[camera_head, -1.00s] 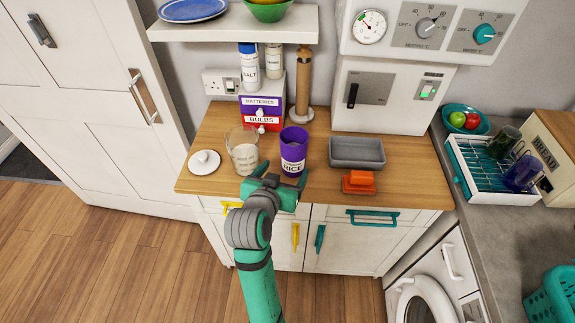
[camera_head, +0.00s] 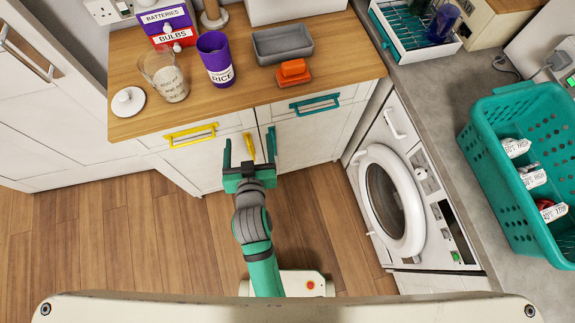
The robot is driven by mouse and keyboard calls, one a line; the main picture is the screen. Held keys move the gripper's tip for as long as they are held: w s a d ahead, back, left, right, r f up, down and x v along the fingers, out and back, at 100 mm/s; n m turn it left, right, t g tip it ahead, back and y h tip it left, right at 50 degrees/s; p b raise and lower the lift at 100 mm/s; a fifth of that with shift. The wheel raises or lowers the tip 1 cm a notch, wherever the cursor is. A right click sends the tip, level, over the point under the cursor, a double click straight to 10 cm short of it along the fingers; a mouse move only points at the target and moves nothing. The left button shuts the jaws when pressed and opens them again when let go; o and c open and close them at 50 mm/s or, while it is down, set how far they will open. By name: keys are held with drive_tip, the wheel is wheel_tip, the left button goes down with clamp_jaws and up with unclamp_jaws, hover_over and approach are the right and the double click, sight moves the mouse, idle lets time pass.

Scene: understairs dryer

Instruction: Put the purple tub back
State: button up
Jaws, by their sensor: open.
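The purple tub (camera_head: 215,58), labelled RICE, stands upright and open-topped on the wooden counter (camera_head: 205,105), near its front edge. It stands just right of a clear measuring jug (camera_head: 164,76) with pale contents. My gripper (camera_head: 249,150) is open and empty in front of the cabinet doors, below the counter edge and apart from the tub. A white round lid with a knob (camera_head: 128,101) lies on the counter left of the jug.
Yellow (camera_head: 190,135) and teal (camera_head: 315,104) handles stick out from the cabinet. A washing machine (camera_head: 395,200) and a teal basket (camera_head: 525,165) are at the right.

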drive_tip(key=s+d+t+h, duration=0.1)
drive_tip(key=s+d, duration=0.4)
drive_tip(key=s, duration=0.7)
drive_tip(key=s+d+m+t, duration=0.1)
drive_tip(key=s+d, duration=0.5)
drive_tip(key=s, duration=0.5)
drive_tip(key=shift+s+r+m+h, duration=0.3)
drive_tip(key=shift+s+r+h, duration=0.1)
